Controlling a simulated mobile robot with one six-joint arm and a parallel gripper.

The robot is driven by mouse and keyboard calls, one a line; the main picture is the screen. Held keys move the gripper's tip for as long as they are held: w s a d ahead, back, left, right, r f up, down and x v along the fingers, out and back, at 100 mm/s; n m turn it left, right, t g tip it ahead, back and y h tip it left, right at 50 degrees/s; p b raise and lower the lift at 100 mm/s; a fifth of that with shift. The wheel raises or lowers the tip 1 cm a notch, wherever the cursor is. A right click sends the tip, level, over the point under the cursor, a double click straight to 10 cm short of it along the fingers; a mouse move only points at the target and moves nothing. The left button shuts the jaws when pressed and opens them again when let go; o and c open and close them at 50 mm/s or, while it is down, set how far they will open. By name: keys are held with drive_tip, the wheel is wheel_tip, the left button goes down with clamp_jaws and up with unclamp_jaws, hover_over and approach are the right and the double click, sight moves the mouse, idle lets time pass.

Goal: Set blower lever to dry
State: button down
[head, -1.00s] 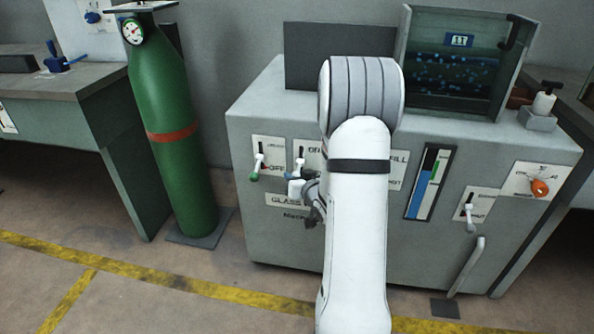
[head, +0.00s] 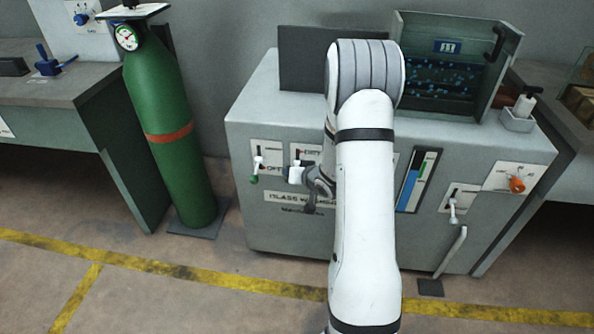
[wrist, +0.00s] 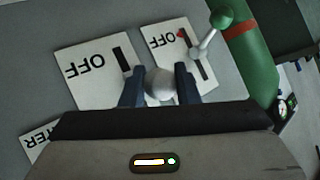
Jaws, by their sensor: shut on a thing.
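The grey glass washer cabinet (head: 290,225) has a row of levers on its front panel. My gripper (head: 297,175) is shut on the white ball knob (wrist: 160,87) of the second lever from the left. In the wrist view my gripper (wrist: 159,84) has one dark finger on each side of the knob. The lever's white plate (wrist: 92,68) has a dark slot and reads OFF, upside down there. In the head view its upper label seems to read DRY, partly hidden by my arm. The lever's stem is mostly hidden.
A lever with a green knob (head: 254,180) hangs close to the left on its own plate. A green gas cylinder (head: 165,140) stands left of the cabinet. Another lever (head: 453,208) and an orange knob (head: 517,184) are further right. Floor in front is clear.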

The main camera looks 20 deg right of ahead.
drive_tip(key=c, duration=1.1)
unclamp_jaws()
drive_tip(key=p+v, duration=0.1)
drive_tip(key=v, duration=0.6)
drive_tip(key=shift+s+d+r, duration=0.15)
drive_tip(key=shift+s+r, duration=0.05)
drive_tip(key=shift+s, duration=0.15)
